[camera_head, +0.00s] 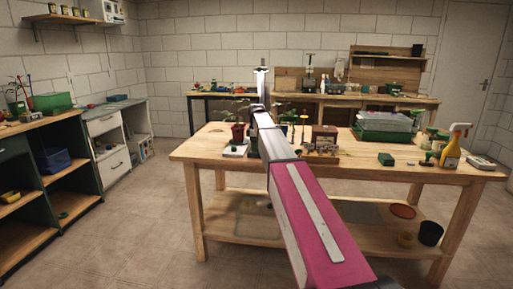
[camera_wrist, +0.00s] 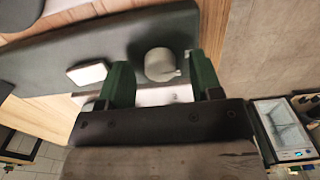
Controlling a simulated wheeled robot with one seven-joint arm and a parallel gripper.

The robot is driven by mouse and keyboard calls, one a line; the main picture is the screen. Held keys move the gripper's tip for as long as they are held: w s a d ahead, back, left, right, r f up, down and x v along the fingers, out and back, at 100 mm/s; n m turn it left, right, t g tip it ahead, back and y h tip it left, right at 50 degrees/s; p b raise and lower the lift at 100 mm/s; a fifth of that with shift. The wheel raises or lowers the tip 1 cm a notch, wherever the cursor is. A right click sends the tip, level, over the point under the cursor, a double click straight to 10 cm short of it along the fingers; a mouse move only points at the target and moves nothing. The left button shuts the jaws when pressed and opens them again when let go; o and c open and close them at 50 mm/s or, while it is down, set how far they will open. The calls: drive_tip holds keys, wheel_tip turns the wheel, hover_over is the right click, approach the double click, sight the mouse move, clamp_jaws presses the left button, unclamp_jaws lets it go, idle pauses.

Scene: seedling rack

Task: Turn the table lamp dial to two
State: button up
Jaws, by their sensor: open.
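In the wrist view, a pale grey round dial (camera_wrist: 159,62) with a small pointer at its lower right sits on a dark panel (camera_wrist: 120,40). A white square button or switch (camera_wrist: 87,73) is on the same panel, left of the dial. My gripper (camera_wrist: 160,72) is open, its two green fingers on either side of the dial, with a gap visible at each side. Whether the fingers reach down to the dial's height is hard to tell. No scale marks can be read. In the head view, my arm hides the dial and my gripper.
In the head view, the wooden table (camera_head: 365,166) holds a potted plant (camera_head: 238,133), a green tray with a clear lid (camera_head: 384,124) and a yellow spray bottle (camera_head: 453,146). A device with a screen (camera_wrist: 285,126) is at the right in the wrist view.

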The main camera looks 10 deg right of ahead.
drive_tip(key=shift+f, duration=0.25)
drive_tip(key=c, duration=0.9)
drive_tip(key=shift+m, duration=0.3)
drive_tip(key=m, duration=1.1)
